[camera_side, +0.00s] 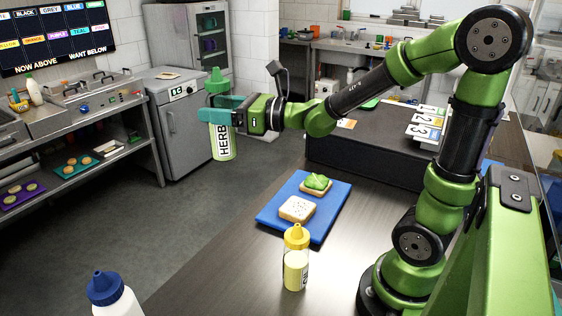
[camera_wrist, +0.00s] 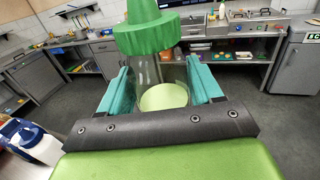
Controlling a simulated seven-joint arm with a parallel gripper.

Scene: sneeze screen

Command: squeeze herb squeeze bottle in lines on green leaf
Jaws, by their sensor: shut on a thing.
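My gripper (camera_side: 222,112) is shut on the herb squeeze bottle (camera_side: 222,141), a clear bottle with a green cap and pale green contents, marked HERB. The bottle is upright, cap up, held in the air to the left of the counter. In the wrist view the teal fingers of my gripper (camera_wrist: 163,92) flank the bottle (camera_wrist: 147,70). The green leaf (camera_side: 316,182) lies on a bread slice on the blue board (camera_side: 273,222), below and to the right of the bottle. A second bread slice (camera_side: 297,209) with dark specks lies in front of it.
A yellow-capped bottle (camera_side: 296,262) stands on the counter in front of the board. A blue-capped white bottle (camera_side: 108,296) is at the lower left. A dark box (camera_side: 365,150) with numbered cards (camera_side: 428,124) stands behind the board.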

